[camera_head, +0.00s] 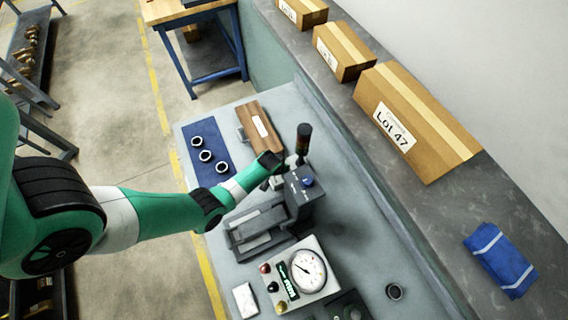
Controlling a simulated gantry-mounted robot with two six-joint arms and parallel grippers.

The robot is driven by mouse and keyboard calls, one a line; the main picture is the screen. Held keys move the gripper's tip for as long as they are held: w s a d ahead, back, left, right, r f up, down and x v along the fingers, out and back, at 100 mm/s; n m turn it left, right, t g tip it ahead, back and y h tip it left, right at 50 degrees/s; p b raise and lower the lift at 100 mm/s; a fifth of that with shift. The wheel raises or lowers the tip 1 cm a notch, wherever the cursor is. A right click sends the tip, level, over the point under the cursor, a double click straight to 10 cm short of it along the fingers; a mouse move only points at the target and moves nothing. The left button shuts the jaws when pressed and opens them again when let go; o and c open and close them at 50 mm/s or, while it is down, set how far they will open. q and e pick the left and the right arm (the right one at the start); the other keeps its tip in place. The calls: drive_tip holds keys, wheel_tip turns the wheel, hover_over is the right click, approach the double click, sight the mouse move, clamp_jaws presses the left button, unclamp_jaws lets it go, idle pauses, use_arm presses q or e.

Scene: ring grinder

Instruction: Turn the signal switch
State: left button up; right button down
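A dark grey grinder (262,226) stands on the grey workbench, with a blue knob (307,181) on its top. I cannot tell which part is the signal switch. My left gripper (278,163) is beside the post's foot; its fingers are small and dark, so its opening is unclear. My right gripper is not in view.
A blue mat (222,178) with three dark rings and a brown wooden block (262,127) lie at the bench's far left. Cardboard boxes (393,118) and a folded blue cloth (502,260) sit on the right ledge.

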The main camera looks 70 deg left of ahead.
use_arm(q)
clamp_jaws()
idle(0.3)
drive_tip(key=shift+s+m, duration=0.1)
drive_tip(key=shift+m, duration=0.3)
drive_tip(key=m, duration=0.1)
drive_tip(key=m+h, duration=0.1)
drive_tip(key=m, duration=0.1)
drive_tip(key=shift+a+m+t+h, duration=0.15)
drive_tip(key=shift+m+t+h, duration=0.15)
drive_tip(key=shift+t, duration=0.1)
drive_tip(key=shift+a+m+h+p, duration=0.1)
drive_tip(key=shift+m+h+p, duration=0.5)
drive_tip(key=shift+m, duration=1.6)
unclamp_jaws()
